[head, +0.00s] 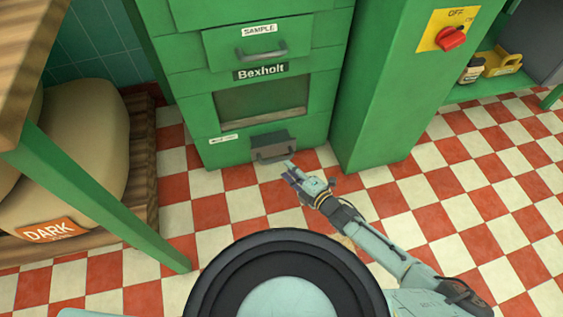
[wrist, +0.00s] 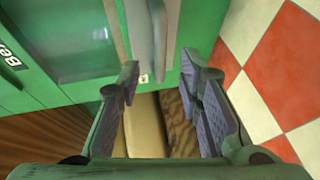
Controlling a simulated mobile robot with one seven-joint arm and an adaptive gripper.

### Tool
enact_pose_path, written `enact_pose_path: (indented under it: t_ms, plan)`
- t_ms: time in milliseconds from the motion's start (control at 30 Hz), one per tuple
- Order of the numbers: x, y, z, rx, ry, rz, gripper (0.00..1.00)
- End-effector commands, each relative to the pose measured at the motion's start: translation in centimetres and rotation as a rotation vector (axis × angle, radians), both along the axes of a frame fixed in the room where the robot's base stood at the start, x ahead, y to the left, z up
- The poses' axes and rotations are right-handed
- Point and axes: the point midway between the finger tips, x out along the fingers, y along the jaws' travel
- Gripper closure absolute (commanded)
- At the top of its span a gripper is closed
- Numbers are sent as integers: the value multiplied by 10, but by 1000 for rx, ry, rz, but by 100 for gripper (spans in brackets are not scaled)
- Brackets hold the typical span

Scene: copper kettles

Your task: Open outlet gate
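The outlet gate (head: 270,140) is a small dark grey panel with a bar handle, low on the front of the green Bexholt cabinet (head: 190,85). It looks shut, flush with the cabinet front. My gripper (head: 290,171) is just in front of and below the gate, a little to its right in the head view. In the wrist view my gripper (wrist: 161,74) is open, its purple-padded fingers apart with nothing held. The grey handle (wrist: 159,40) shows beyond the fingertips at the top middle. Whether any finger touches it is hard to tell.
A SAMPLE drawer (head: 258,42) and a dark window (head: 262,100) sit above the gate. A green column with a red switch (head: 451,38) stands right. Sacks marked DARK (head: 80,140) and a table leg (head: 100,200) are left. Checkered floor (head: 400,190) is clear in front.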

Motion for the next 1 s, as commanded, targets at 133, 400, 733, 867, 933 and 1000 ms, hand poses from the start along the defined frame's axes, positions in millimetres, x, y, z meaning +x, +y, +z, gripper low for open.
enact_pose_path:
  t_ms: [133, 400, 733, 867, 933, 1000]
  plan:
    - [-20, -19, 5, -1, 1, -3, 67]
    - [-35, -30, 9, 1, 1, 1, 67]
    - [-35, -30, 9, 1, 1, 1, 67]
    - [-35, -30, 9, 1, 1, 1, 67]
    - [-35, -30, 9, 1, 1, 1, 67]
    - [-35, -30, 9, 1, 1, 0, 67]
